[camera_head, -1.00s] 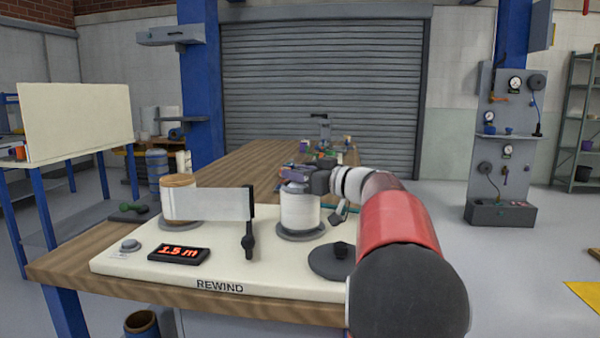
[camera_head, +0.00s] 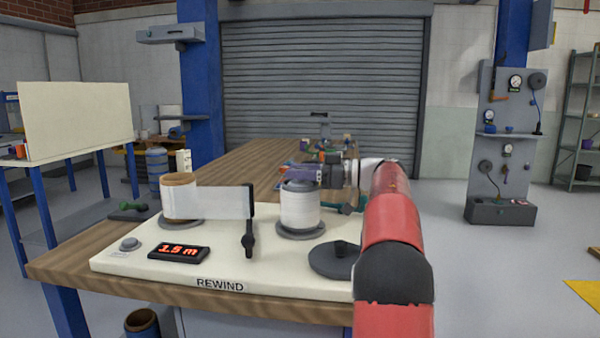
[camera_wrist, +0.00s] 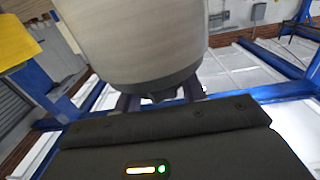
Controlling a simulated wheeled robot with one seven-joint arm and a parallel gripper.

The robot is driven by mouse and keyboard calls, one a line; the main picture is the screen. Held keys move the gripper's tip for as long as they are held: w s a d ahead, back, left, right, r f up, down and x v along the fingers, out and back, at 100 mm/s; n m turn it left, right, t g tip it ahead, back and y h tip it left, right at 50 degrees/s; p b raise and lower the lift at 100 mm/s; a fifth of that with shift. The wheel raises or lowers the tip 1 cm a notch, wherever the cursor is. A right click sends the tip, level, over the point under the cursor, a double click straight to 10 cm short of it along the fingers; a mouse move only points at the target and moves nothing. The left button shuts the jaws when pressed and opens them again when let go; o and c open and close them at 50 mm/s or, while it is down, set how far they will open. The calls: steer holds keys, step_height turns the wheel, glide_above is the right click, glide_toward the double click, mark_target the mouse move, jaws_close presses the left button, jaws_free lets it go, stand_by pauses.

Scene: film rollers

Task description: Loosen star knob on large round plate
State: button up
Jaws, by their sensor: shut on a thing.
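My gripper (camera_head: 301,174) is at the top of the right-hand white roll (camera_head: 299,208), which stands upright on a dark round base. In the wrist view, my gripper (camera_wrist: 160,95) is shut on a small dark knob (camera_wrist: 161,93) at the dark round plate (camera_wrist: 145,84) capping this roll (camera_wrist: 135,40). The fingers hide much of the knob, so its star shape is not clear.
A cream board (camera_head: 128,253) marked REWIND sits on the wooden bench (camera_head: 60,268). A brown-topped roll (camera_head: 179,199) with a white strip, a black upright post (camera_head: 248,222), a display (camera_head: 179,252) and a grey button (camera_head: 130,243) are on it. More objects stand behind my gripper.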

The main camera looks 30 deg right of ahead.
steer(key=shift+r, duration=0.1)
steer(key=o, duration=1)
steer(key=v, duration=0.7)
steer(key=shift+s+d, duration=0.2)
steer(key=shift+d, duration=0.1)
